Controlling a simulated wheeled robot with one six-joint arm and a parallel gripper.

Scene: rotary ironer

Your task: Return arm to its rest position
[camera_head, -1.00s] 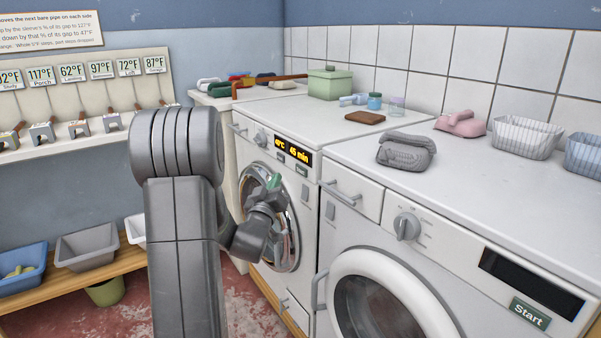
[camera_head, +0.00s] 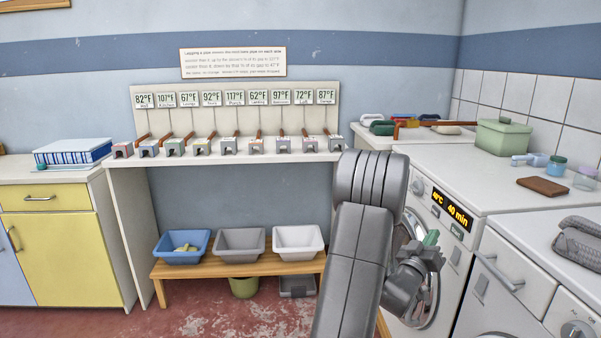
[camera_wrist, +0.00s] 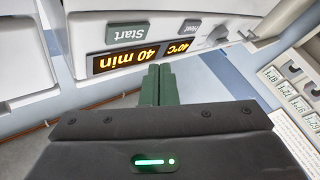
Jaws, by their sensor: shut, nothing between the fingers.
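My gripper (camera_head: 431,238) is at the end of my bent grey arm, in front of the washing machine (camera_head: 440,165) at the right. In the wrist view the two green fingers of my gripper (camera_wrist: 158,85) are together, with nothing between them. They point toward the machine's front panel, below its lit display (camera_wrist: 135,60), which reads 40°C and 40 min. The display (camera_head: 451,211) also shows in the head view. My arm hides part of the round door (camera_head: 418,290).
A shelf (camera_head: 240,158) with several pipe pieces under temperature tags stands along the back wall. Below it a wooden bench (camera_head: 235,268) holds blue, grey and white tubs. A yellow cabinet (camera_head: 62,255) stands at left. Red floor (camera_head: 215,315) lies open in front.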

